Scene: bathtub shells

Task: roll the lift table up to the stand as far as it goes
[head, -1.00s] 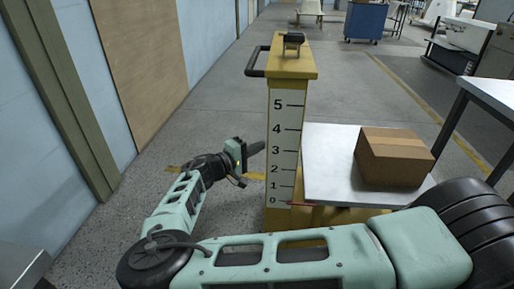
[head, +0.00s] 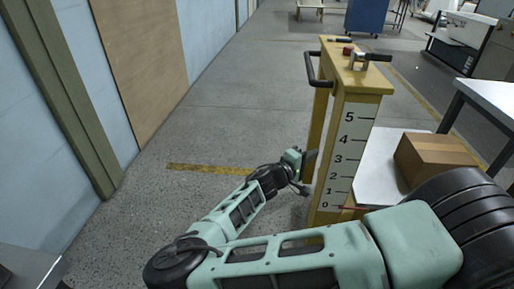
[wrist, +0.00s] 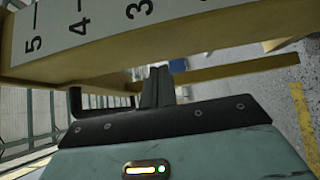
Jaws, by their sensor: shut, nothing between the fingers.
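The yellow lift table (head: 330,150) stands right of centre in the head view. Its mast has a 0 to 5 scale (head: 345,155), with a red pointer near 0, and a black push handle (head: 312,70) on the left. Its pale platform (head: 385,165) carries a cardboard box (head: 437,155). The grey-topped table at the right edge, apparently the stand (head: 490,95), is close to the platform's right side; my arm hides the lower gap. My gripper (head: 309,165) is shut and empty, close against the mast's left side. In the wrist view its fingers (wrist: 157,88) are just below the yellow mast (wrist: 200,42); contact is unclear.
A wall with a brown panel (head: 140,60) runs along the left. Open grey floor (head: 220,120) with a yellow line (head: 210,168) lies between the wall and the lift table. A blue cabinet (head: 367,15) stands far back.

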